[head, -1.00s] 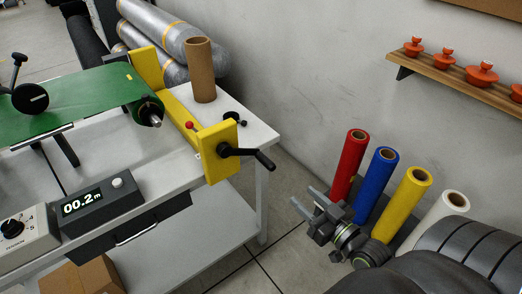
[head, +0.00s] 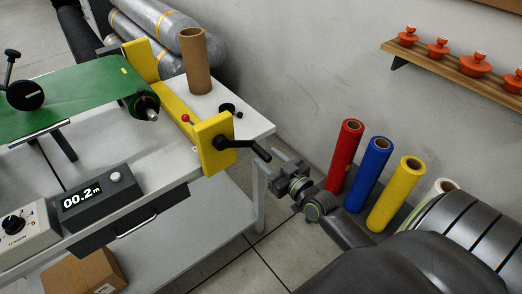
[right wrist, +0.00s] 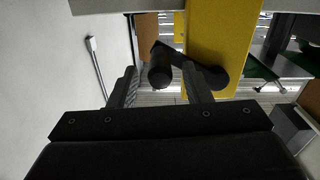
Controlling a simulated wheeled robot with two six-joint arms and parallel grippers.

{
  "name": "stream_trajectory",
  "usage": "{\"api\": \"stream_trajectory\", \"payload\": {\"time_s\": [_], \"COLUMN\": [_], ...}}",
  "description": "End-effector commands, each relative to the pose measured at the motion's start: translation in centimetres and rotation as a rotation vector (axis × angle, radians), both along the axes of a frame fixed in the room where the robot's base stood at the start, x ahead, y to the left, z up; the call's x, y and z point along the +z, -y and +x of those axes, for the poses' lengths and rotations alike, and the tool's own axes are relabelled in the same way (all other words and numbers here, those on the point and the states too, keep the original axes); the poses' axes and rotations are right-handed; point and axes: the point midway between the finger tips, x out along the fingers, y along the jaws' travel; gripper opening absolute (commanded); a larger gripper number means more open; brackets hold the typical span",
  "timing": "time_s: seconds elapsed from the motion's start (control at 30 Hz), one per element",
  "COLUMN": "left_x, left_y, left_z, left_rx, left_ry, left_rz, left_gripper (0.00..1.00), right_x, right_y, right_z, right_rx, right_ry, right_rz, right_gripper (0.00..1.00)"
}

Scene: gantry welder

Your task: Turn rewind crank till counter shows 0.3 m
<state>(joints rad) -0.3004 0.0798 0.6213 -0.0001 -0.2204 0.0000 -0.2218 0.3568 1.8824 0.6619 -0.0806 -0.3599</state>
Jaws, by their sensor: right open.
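The black rewind crank (head: 245,147) sits on the yellow end plate (head: 214,146) at the table's right end, its handle pointing right and slightly down. The counter (head: 82,196) reads 00.2 m. In the right wrist view the crank handle (right wrist: 160,68) shows ahead, between the open fingers of my right gripper (right wrist: 160,88), with the yellow plate (right wrist: 222,40) behind. Whether the fingers touch the handle cannot be told. My left gripper is not in view.
A green sheet (head: 70,103) runs to a roller on the white table. A cardboard tube (head: 195,62) stands behind the yellow bracket. Red (head: 346,156), blue (head: 369,172) and yellow (head: 396,192) rolls stand close to my right arm.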

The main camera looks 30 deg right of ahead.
Motion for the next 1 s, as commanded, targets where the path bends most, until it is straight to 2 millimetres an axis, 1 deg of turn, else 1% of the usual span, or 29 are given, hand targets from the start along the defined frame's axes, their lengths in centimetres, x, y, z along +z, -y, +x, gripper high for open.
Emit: {"api": "stream_trajectory", "payload": {"time_s": [0.03,0.1,0.3,0.43,0.67,1.0], "left_x": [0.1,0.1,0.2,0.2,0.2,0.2], "left_y": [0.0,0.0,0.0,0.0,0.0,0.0], "left_z": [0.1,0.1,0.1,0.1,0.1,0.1], "left_rx": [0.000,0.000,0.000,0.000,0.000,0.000], "left_ry": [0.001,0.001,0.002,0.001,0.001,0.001], "left_rz": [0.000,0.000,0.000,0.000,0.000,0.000], "left_gripper": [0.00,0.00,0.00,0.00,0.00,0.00], "right_x": [0.2,0.1,0.0,0.0,0.0,0.0], "right_y": [-0.1,-0.2,-0.3,-0.3,-0.3,-0.3], "right_z": [0.9,1.9,3.7,4.0,4.0,4.0], "right_rx": [0.000,0.001,0.000,0.001,0.000,0.000], "right_ry": [0.003,0.002,0.000,-0.001,-0.001,0.000], "right_rz": [0.002,0.002,0.001,0.002,0.001,0.001], "right_gripper": [0.44,0.44,0.44,0.44,0.44,0.00]}}
